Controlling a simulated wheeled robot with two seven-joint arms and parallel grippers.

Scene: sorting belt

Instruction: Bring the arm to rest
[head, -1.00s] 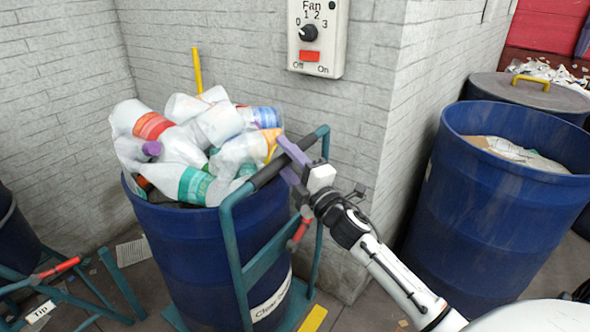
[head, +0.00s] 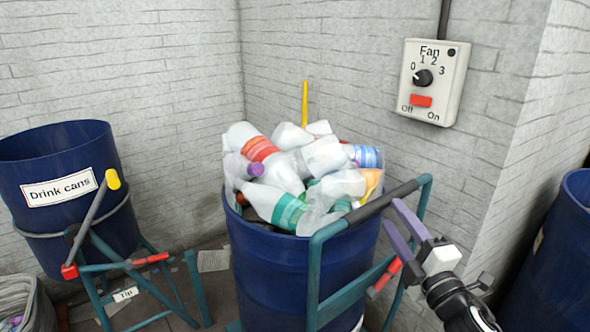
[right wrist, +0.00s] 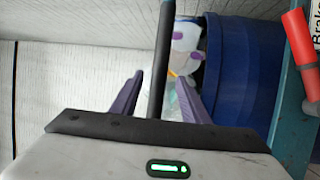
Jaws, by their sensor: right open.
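My right gripper (head: 393,214) is open, with its two purple fingers apart and nothing held. In the head view it is at the lower right, beside the black grip (head: 368,210) on the teal trolley frame's top bar. In the right wrist view the fingers (right wrist: 157,76) point toward the dark bar (right wrist: 161,60), which runs upright between them in the picture. I cannot tell how far the fingertips are from the bar. My left gripper is not in view.
A blue barrel (head: 285,270) heaped with plastic bottles (head: 300,170) stands in the teal trolley frame (head: 313,275). A drink cans barrel (head: 60,165) tilts at left. Another blue barrel (head: 560,260) is at right. A fan switch (head: 432,82) is on the wall. A red lever (right wrist: 298,36) shows in the right wrist view.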

